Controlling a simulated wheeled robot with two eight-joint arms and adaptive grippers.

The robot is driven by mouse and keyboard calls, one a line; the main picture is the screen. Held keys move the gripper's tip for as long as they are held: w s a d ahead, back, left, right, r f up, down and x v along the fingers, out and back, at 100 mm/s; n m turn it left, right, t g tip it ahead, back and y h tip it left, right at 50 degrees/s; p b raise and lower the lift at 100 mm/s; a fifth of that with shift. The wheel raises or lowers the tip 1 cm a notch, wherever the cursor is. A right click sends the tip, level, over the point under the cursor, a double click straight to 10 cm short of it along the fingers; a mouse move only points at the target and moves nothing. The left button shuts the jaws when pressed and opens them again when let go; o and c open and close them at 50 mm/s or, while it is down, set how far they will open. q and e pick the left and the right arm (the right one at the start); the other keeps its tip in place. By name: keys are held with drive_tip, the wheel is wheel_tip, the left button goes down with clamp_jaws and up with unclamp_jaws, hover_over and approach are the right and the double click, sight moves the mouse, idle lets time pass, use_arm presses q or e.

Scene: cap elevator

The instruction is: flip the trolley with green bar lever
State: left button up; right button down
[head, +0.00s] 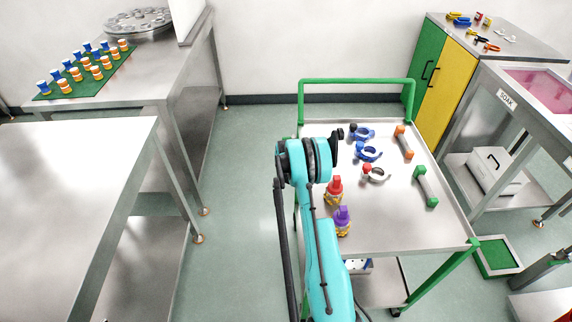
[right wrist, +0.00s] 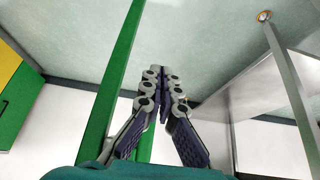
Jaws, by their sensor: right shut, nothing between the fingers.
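The trolley (head: 389,225) has a steel top, green corner posts and a green push bar (head: 355,81) across its far end. My right arm reaches over the trolley's left side in the head view, and its wrist hides the fingers there. In the right wrist view my right gripper (right wrist: 163,78) has its fingers together with nothing between them. A long green bar (right wrist: 122,65) of the trolley runs just left of the fingers in that view. I cannot tell whether they touch it. My left gripper is not in view.
On the trolley lie blue clamps (head: 367,153), a white clamp (head: 376,173), an orange handle (head: 404,142), a green handle (head: 426,187), and red (head: 335,190) and purple-topped (head: 343,220) pieces. A green-yellow cabinet (head: 428,60) stands behind right. Steel tables stand left. Floor between is clear.

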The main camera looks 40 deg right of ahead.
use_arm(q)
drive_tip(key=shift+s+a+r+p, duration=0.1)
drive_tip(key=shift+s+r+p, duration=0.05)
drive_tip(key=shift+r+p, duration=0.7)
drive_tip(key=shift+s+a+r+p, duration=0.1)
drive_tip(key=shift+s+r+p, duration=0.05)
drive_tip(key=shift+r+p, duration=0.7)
use_arm(e)
drive_tip(key=s+a+r, duration=0.3)
drive_tip(key=s+a, duration=0.3)
drive_tip(key=s, duration=0.2)
drive_tip(key=shift+a, duration=0.4)
